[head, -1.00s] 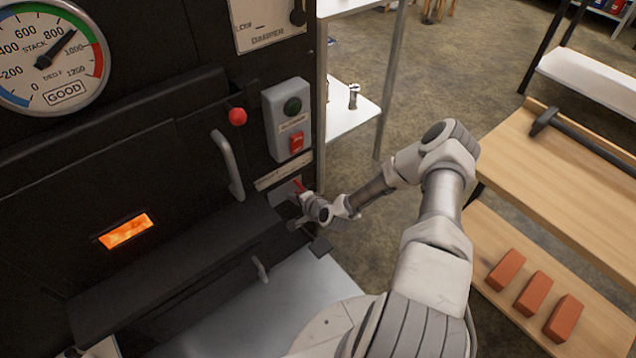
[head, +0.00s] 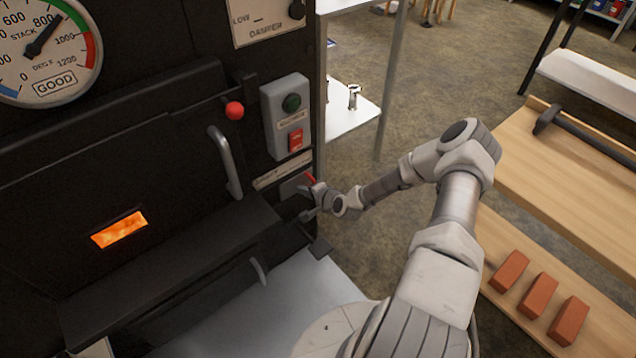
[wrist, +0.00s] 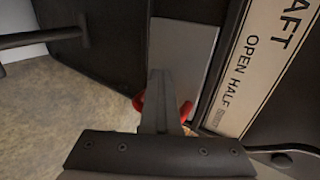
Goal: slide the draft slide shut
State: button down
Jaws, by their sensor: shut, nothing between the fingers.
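The draft slide is a pale grey metal plate (wrist: 184,50) in the wrist view, beside a cream label (wrist: 258,65) reading "...AFT", "OPEN HALF" and a smaller blurred word. Its red handle (wrist: 140,102) shows on both sides of my gripper's fingers (wrist: 164,75), mostly hidden behind them, near the label's lower end. In the head view the red handle (head: 311,180) stands at the right end of the plate, low on the black evaporator front. My gripper (head: 305,191) is shut and empty, right at the handle. I cannot tell if they touch.
A control box (head: 288,116) with green and red buttons sits above the label. A curved door handle (head: 226,163) and a red ball knob (head: 234,110) are to the left. Open floor lies between.

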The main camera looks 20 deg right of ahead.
jog(key=s+d+r+p, duration=0.2)
jog(key=s, duration=0.6)
jog(key=shift+s+d, duration=0.25)
jog(key=shift+s, duration=0.05)
dwell(0.6)
dwell(0.5)
